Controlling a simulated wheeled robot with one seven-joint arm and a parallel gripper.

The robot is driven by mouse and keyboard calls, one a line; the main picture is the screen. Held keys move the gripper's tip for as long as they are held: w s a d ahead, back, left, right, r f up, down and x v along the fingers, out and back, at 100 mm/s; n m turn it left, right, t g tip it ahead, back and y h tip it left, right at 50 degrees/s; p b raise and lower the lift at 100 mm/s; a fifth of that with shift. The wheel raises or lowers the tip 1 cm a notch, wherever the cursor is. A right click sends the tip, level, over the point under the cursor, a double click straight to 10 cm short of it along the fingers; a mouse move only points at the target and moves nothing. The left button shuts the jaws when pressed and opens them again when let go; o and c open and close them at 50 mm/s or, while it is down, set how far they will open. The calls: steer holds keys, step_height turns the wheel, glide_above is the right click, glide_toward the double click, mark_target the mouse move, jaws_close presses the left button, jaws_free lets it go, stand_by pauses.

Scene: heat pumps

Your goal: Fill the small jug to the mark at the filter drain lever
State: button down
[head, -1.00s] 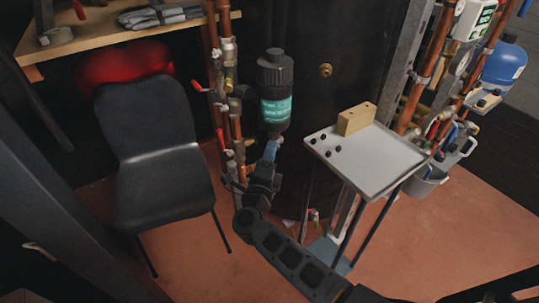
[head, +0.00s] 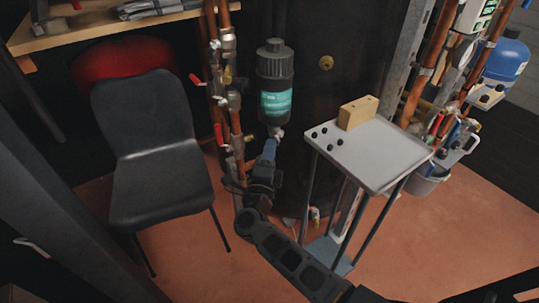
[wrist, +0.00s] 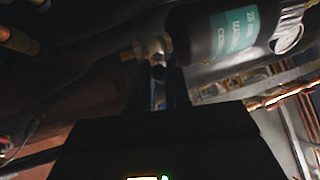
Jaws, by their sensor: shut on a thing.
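The filter (head: 275,72) is a dark upright canister with a teal label, fixed on the pipework right of the chair. It also shows at the top right of the wrist view (wrist: 205,32). A metal drain fitting (wrist: 152,47) is at its lower end. My gripper (head: 273,143) is just below the filter. In the wrist view its fingers (wrist: 158,88) are close together on a small dark piece at the fitting, seemingly the drain lever (wrist: 158,72). The fingers hide most of it. I cannot make out the small jug or its mark for certain.
A grey trolley (head: 390,160) stands right of my arm, with a wooden block (head: 358,111) and several black knobs on top. A black chair (head: 155,140) stands left. Copper pipes with red-handled valves (head: 220,134) run close beside the filter. A grey container (head: 425,182) hangs at right.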

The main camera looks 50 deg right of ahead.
steer(key=f+n+t+b, duration=0.1)
steer(key=b, duration=0.1)
steer(key=n+t+b, duration=0.1)
steer(key=n+b, duration=0.1)
steer(key=b, duration=0.1)
steer(key=f+n+t+h+b, duration=0.1)
steer(key=n+t+b, duration=0.1)
steer(key=shift+s+d+f, duration=0.1)
steer(key=shift+d+f, duration=0.2)
steer(key=shift+d, duration=0.05)
steer(key=shift+n+b, duration=0.3)
steer(key=shift+b, duration=0.05)
steer(key=c, duration=1.1)
jaws_free()
steer(key=shift+d+r, duration=0.1)
steer(key=shift+v, duration=3.95)
